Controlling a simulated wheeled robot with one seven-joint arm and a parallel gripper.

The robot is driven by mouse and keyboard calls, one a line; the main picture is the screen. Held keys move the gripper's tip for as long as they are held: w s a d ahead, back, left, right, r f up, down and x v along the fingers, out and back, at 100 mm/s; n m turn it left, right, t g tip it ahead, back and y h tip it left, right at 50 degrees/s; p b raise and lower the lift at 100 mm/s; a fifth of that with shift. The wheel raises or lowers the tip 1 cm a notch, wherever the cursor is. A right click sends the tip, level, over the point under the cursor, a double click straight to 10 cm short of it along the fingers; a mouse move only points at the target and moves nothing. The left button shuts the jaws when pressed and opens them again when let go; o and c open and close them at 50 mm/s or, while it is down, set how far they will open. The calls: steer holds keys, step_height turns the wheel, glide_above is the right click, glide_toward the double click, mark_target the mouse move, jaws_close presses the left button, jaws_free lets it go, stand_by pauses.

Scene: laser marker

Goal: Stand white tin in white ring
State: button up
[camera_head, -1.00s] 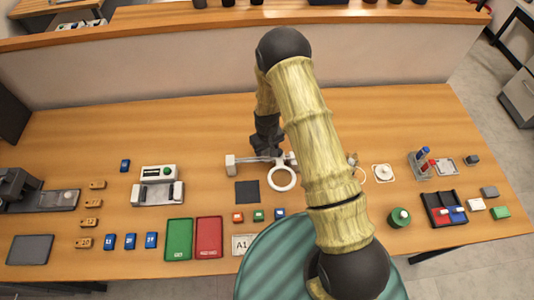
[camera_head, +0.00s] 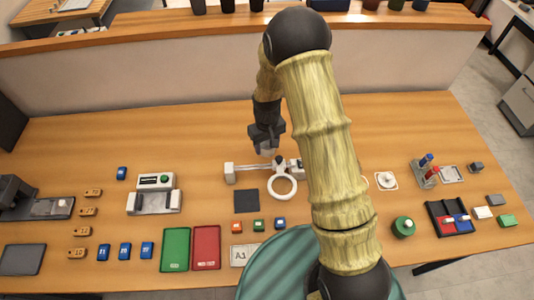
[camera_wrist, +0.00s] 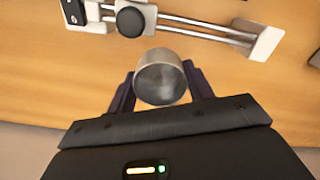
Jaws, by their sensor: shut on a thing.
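My gripper (camera_head: 267,142) is shut on a tin, pale grey in the head view (camera_head: 268,151) and metallic grey in the wrist view (camera_wrist: 161,78). The tin sits between the two dark fingers, its round end facing the wrist camera. Gripper and tin are behind the rail fixture, apparently above the table. A thick white ring (camera_head: 282,198) is in front of the fixture. A thin white circle (camera_head: 364,181) is farther right, mostly hidden by my arm. I cannot tell which of these the task calls the white ring.
The rail fixture (camera_head: 250,166) with a dark knob lies between tin and thick ring. A dark square pad (camera_head: 246,201) is left of the ring, with small colored blocks in front. A white square plate (camera_head: 386,181) is right of my arm. The table behind the fixture is clear.

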steer(key=shift+r, duration=0.8)
steer(key=shift+d, duration=0.35)
steer(key=s+d+r+m+b, duration=0.2)
steer(key=s+d+m, duration=0.1)
steer(key=d+m, duration=0.4)
steer(key=s+d+r+m+b, duration=0.2)
steer(key=d+m, duration=0.6)
steer(key=d, duration=0.5)
steer(key=s+d+r+m+b, duration=0.2)
steer(key=s+d+r+m, duration=0.2)
steer(key=d, duration=0.7)
steer(key=s+m, duration=0.2)
steer(key=m, duration=0.1)
steer(key=shift+r+m, duration=0.15)
steer(key=shift+m, duration=0.15)
steer(key=shift+a, duration=0.1)
